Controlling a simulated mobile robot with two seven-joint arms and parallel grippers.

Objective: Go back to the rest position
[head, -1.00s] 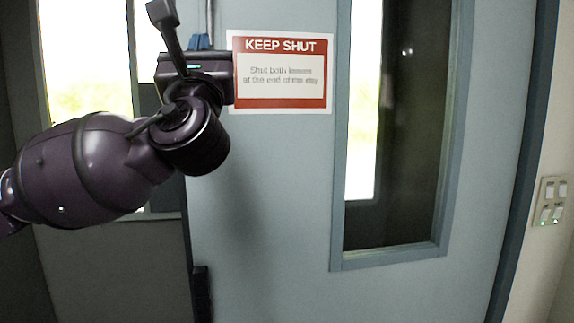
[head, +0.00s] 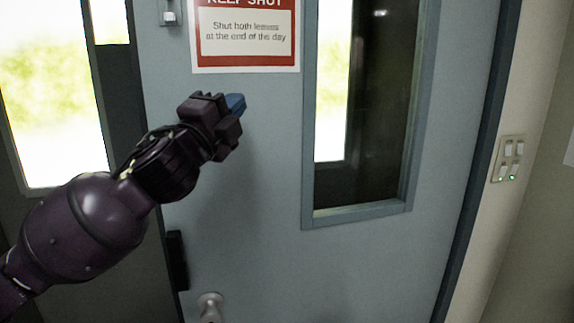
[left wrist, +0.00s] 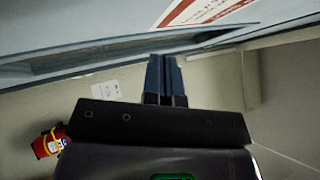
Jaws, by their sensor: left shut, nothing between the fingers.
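My left gripper (head: 236,103) is in front of the grey-blue door (head: 245,190), just below the red and white sign (head: 247,38). Its blue fingers are together with nothing between them. In the left wrist view the shut fingers (left wrist: 165,78) point up the picture, with the door and part of the sign beyond them. Whether the gripper is clear of the door by much is hard to tell. My right gripper is not in view.
The door has a tall window (head: 365,110), a round handle (head: 210,306) low down and a latch (head: 170,14) at the top. Wall switches (head: 508,158) are to the right. A red extinguisher-like object (left wrist: 50,142) shows in the left wrist view.

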